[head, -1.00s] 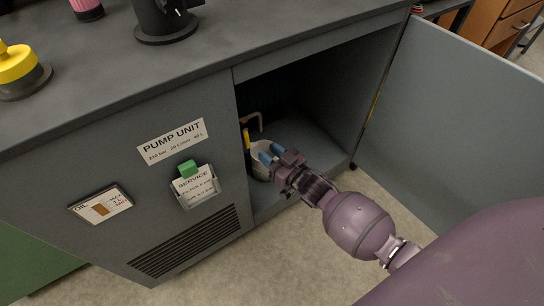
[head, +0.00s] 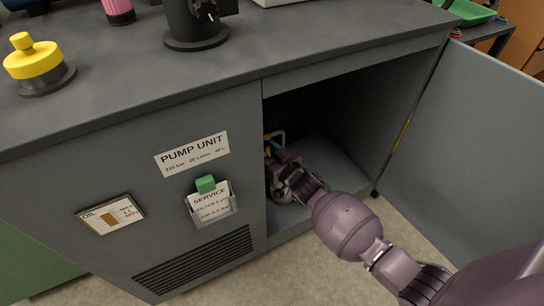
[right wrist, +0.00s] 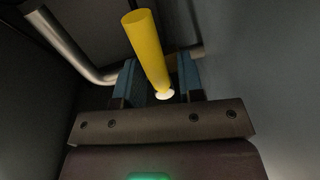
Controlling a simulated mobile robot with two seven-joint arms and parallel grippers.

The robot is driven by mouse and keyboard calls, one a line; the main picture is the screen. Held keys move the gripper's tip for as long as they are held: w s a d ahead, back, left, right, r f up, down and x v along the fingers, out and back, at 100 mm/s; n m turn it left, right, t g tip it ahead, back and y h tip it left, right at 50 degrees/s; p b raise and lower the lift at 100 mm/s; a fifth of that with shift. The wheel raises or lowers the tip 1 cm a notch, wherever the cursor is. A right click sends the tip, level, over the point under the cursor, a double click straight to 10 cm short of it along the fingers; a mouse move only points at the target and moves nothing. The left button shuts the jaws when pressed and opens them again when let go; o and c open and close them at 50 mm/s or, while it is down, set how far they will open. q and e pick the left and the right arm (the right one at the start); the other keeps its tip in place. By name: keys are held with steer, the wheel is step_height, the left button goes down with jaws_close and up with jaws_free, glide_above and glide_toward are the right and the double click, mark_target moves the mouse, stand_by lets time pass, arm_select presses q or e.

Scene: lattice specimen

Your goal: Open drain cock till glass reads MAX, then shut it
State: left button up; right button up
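The drain cock's yellow lever (right wrist: 150,50) stands between the fingers of my right gripper (right wrist: 160,82) in the right wrist view. The fingers are apart, with a gap showing on each side of the lever. In the head view my right gripper (head: 276,156) is inside the open cabinet and hides most of the cock. The oil glass (head: 111,215) on the front panel has a brown fill beside its printed marks; the exact level is too small to read. My left gripper is out of view.
A metal pipe (right wrist: 75,48) bends behind the lever. The cabinet door (head: 465,140) stands open at right. A service card holder (head: 211,205) with a green block (head: 205,184) is on the front panel.

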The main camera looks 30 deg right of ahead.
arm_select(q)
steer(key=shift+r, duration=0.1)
arm_select(e)
steer(key=shift+w, duration=0.1)
steer(key=shift+c, duration=0.3)
jaws_close()
